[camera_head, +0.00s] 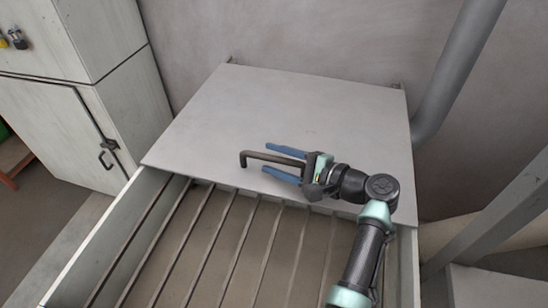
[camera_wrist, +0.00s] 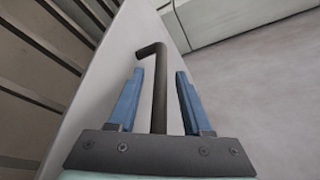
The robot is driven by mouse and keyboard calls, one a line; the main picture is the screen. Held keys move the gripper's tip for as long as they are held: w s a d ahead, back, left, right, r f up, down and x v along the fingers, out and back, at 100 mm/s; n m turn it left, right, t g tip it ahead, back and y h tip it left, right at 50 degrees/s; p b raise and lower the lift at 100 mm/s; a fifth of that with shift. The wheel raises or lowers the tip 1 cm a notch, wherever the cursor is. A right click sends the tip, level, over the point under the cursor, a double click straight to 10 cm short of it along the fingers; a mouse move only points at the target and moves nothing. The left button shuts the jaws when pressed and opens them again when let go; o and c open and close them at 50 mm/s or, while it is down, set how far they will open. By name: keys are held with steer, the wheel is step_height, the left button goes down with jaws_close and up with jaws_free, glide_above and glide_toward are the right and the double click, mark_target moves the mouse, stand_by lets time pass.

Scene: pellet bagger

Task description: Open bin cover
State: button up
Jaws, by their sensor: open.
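The bin cover (camera_head: 250,105) is a flat light-grey panel over the back part of the bin, with hinge-like fittings at its far corners. A dark bar handle (camera_head: 275,157) stands near its front edge. My gripper (camera_head: 266,158) is open, its two blue fingers pointing left along the bar, one on each side. In the wrist view the handle (camera_wrist: 158,95) runs between the open fingers (camera_wrist: 160,72), with a gap on each side. The gripper's body hides the handle's near end. The cover (camera_wrist: 115,60) also shows there beneath the handle.
Bars of a grate (camera_head: 215,245) fill the bin's open front, inside a raised pale rim (camera_head: 105,235). A grey cabinet (camera_head: 65,125) stands at the left. A thick pipe (camera_head: 455,75) and a sloping beam (camera_head: 495,220) are at the right. A wall is behind.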

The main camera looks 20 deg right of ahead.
steer(key=v, duration=1.2)
steer(key=shift+s+d+r, duration=0.1)
steer(key=shift+s, duration=0.05)
steer(key=w+a+r+m+g+h+p, duration=0.1)
steer(key=w+r+m+g+h+p, duration=0.15)
steer(key=r+m+g+p, duration=0.2)
steer(key=w+a+r+m+g+h+p, duration=0.1)
steer(key=a+r+m+g+h+p, duration=0.1)
steer(key=r+m+g+h+p, duration=0.3)
steer(key=w+f, duration=0.1)
steer(key=f, duration=0.2)
steer(key=w+a+f+n, duration=0.1)
steer(key=w+f, duration=0.1)
steer(key=f, duration=0.1)
steer(key=w+a+f+n+t+y, duration=0.1)
steer(key=w+f, duration=0.1)
steer(key=f, duration=0.1)
steer(key=shift+a+f+p, duration=0.25)
steer(key=shift+f+p, duration=0.1)
jaws_close()
